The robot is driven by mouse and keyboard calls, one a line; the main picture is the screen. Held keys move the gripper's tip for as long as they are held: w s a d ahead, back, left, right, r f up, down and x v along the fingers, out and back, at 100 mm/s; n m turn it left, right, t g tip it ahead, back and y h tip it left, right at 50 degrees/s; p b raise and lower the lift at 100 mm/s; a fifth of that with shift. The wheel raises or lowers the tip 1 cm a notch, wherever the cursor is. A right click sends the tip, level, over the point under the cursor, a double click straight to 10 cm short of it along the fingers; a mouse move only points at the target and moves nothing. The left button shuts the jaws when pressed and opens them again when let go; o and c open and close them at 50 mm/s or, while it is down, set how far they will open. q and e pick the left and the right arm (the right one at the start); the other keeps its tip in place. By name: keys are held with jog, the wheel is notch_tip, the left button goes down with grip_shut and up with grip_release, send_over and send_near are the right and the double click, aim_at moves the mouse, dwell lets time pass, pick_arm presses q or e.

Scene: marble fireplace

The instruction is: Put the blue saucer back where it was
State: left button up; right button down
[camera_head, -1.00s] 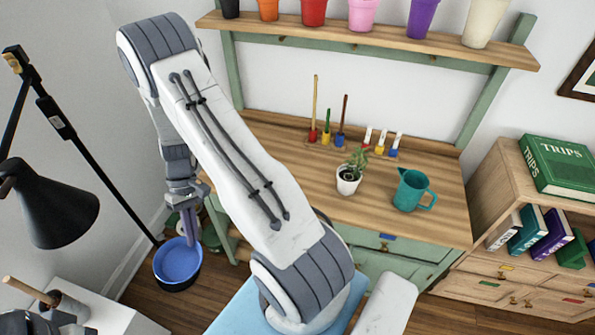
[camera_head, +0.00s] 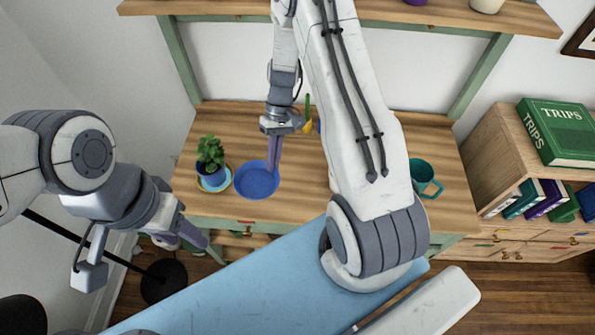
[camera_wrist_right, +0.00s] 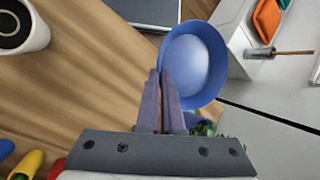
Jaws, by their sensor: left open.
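The blue saucer (camera_head: 258,184) is round and shallow, and it is in my right gripper (camera_head: 273,166) over the left part of the wooden desk. In the right wrist view the two fingers (camera_wrist_right: 166,78) are closed on the rim of the saucer (camera_wrist_right: 196,62). I cannot tell whether its underside touches the desk. A plant in a blue pot (camera_head: 213,178) stands just left of the saucer, on a yellowish dish. My left gripper (camera_head: 200,238) is open and empty, in front of the desk's left front edge.
A teal jug (camera_head: 424,178) stands on the desk's right side. My right arm hides the middle of the desk. A wooden cabinet (camera_head: 503,160) with books is at the right. A black round lamp base (camera_head: 163,281) stands on the floor at the left.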

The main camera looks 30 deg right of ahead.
jog(key=s+d+f+n+h+b, duration=0.1)
jog(key=d+f+n+h+b, duration=0.25)
jog(key=n, duration=0.55)
jog(key=s+d+n+h+b, duration=0.25)
jog(key=n+h+b, duration=0.3)
jog(key=n, duration=0.45)
jog(key=w+a+f+n+t, duration=0.2)
jog(key=a+n, duration=0.1)
jog(key=w+a+f+n+t+h+b, duration=0.1)
jog(key=w+a+f+n+t, duration=0.1)
jog(key=w+a+n, duration=0.1)
jog(key=w+a+f+n+t+b, duration=0.1)
jog(key=w+a+f+n, duration=0.1)
jog(key=a+n, duration=0.2)
jog(key=shift+w+a+f+n+t, duration=0.15)
jog(key=shift+w+a+n+t, duration=0.2)
jog(key=shift+a+n+t, duration=0.1)
jog(key=shift+f, duration=1.95)
jog(key=shift+f+b, duration=0.15)
jog(key=shift+b, duration=0.2)
jog(key=c, duration=1.1)
grip_release()
